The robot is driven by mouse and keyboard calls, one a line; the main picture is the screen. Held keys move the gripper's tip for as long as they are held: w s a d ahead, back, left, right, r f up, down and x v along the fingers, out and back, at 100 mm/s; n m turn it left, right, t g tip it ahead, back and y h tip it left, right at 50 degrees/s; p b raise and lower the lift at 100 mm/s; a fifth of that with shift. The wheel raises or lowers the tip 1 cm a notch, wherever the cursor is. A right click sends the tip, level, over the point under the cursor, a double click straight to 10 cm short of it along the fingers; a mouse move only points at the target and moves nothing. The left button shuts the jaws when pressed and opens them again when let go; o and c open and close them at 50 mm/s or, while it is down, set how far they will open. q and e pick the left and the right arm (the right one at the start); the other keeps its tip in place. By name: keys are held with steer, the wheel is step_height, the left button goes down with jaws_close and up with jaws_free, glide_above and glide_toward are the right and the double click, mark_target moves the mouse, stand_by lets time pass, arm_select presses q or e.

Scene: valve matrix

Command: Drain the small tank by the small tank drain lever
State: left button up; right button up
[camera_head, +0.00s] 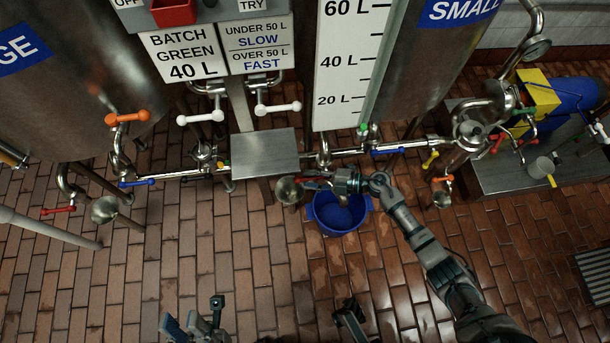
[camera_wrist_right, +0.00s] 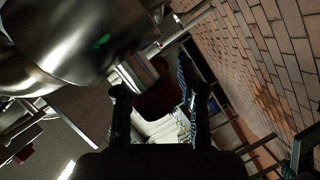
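The small tank (camera_head: 425,55) is a steel cylinder at the upper right, with a blue sign and a level scale. A red lever (camera_head: 314,179) sits at an outlet below the pipe, beside a blue bucket (camera_head: 337,213) on the floor; I take it for the drain lever. My right gripper (camera_head: 335,182) is at this lever, above the bucket's rim. In the right wrist view its fingers stand apart, with a dark red piece (camera_wrist_right: 156,97) between them; contact is unclear. My left gripper (camera_head: 195,318) is low in front, its fingers apart and empty.
A steel box (camera_head: 265,153) stands just left of the lever. Blue levers (camera_head: 388,151), a green knob (camera_head: 363,129) and an orange handle (camera_head: 128,117) line the pipes. A blue and yellow pump (camera_head: 565,100) stands at right. The brick floor in front is mostly clear.

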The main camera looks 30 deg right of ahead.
steer(key=shift+w+a+f, duration=0.15)
steer(key=shift+w+f, duration=0.05)
steer(key=shift+f, duration=0.05)
steer(key=shift+w+d, duration=0.2)
steer(key=shift+a, duration=0.3)
steer(key=shift+c, duration=1.4)
steer(key=shift+a+r, duration=0.1)
steer(key=shift+a, duration=0.05)
jaws_close()
